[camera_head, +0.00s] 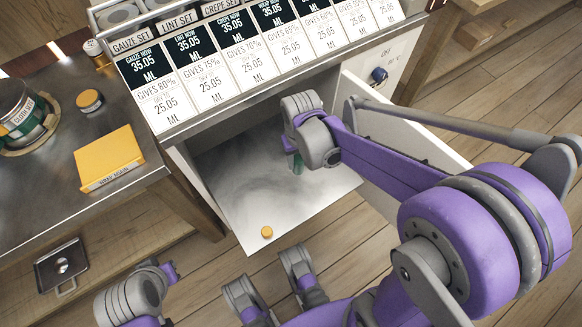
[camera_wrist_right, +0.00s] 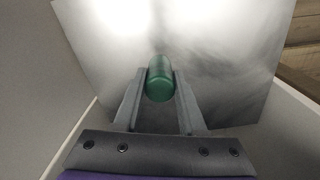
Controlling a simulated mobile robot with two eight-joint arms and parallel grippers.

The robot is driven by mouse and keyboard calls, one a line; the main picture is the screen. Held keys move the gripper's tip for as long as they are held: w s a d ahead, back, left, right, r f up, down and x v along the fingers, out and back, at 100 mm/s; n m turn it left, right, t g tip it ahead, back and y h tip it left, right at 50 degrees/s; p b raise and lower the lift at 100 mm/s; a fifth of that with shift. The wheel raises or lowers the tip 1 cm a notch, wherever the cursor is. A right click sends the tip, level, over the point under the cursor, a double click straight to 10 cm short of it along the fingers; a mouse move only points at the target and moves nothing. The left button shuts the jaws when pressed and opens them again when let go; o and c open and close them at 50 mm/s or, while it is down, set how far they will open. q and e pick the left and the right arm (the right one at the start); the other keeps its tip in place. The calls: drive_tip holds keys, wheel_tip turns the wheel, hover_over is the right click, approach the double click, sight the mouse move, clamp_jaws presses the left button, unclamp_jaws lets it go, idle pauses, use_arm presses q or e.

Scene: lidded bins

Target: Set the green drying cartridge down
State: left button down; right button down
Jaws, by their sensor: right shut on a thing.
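The green drying cartridge (camera_wrist_right: 160,82) is a small dark green cylinder with a rounded end. My right gripper (camera_wrist_right: 160,74) is shut on it, one grey finger on each side. In the head view the cartridge (camera_head: 297,164) shows as a small green piece below the right gripper (camera_head: 291,150). It is over the pale metal floor (camera_head: 232,180) of an open compartment under the counter. I cannot tell whether its lower end touches that floor.
A small orange-capped item (camera_head: 267,232) sits near the compartment floor's front edge. A white panel (camera_head: 365,110) stands at the compartment's right. Labelled bins (camera_head: 200,65) line the counter above. A yellow box (camera_head: 109,158) and a jar (camera_head: 90,100) are on the left table.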

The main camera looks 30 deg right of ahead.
sight(298, 169)
drive_tip(key=shift+f+b, duration=0.75)
drive_tip(key=shift+f, duration=1.9)
drive_tip(key=shift+f, duration=0.1)
drive_tip(key=shift+f, duration=0.15)
drive_tip(key=shift+c, duration=2.4)
unclamp_jaws()
drive_tip(key=shift+r, duration=0.2)
